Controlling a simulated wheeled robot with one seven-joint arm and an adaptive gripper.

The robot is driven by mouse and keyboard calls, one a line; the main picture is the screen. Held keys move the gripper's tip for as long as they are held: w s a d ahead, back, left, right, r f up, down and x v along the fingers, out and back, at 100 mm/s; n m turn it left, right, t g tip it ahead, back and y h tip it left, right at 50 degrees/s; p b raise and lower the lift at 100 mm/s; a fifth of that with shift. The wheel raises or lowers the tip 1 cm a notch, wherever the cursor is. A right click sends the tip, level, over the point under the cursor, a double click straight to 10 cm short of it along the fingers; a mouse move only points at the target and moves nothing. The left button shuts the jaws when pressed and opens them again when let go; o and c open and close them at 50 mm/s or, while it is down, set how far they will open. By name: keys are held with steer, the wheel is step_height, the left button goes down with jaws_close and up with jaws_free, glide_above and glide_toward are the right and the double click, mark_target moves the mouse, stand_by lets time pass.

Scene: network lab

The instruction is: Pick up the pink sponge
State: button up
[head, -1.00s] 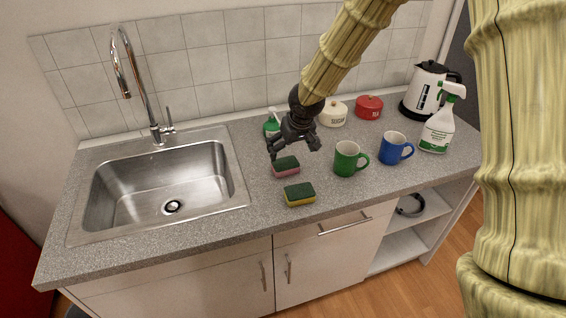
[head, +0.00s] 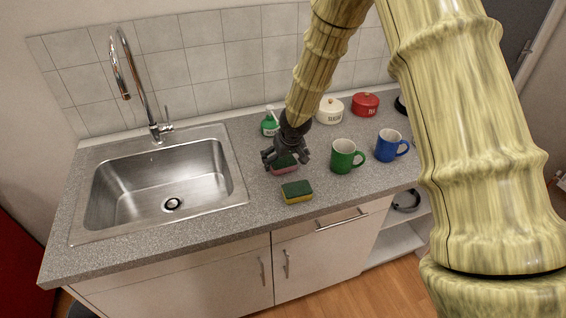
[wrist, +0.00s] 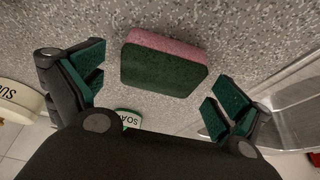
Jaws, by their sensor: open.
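The pink sponge (head: 284,168) has a dark green scouring side on top and a pink body below. It lies on the grey counter right of the sink, partly hidden by my gripper (head: 286,162) in the head view. In the wrist view the pink sponge (wrist: 164,64) lies across the space between the fingers of my gripper (wrist: 158,88). The fingers are open and spread wide, one on each side. They appear apart from the sponge, and nothing is held.
A yellow-and-green sponge (head: 297,192) lies nearer the counter front. A green mug (head: 342,156) and a blue mug (head: 390,146) stand to the right. A soap bottle (head: 270,124), a sugar pot (head: 330,110) and a red pot (head: 365,105) stand behind. The sink (head: 160,180) is left.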

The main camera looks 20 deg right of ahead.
mark_target(283, 161)
steer(key=shift+w+f, duration=0.25)
steer(key=shift+f, duration=0.45)
steer(key=c, duration=0.7)
steer(key=shift+r, duration=0.1)
steer(key=shift+c, duration=0.2)
step_height(283, 161, up, 10)
steer(key=shift+f+b, duration=0.1)
steer(key=shift+b, duration=0.7)
steer(key=shift+o, duration=0.7)
steer(key=c, duration=0.4)
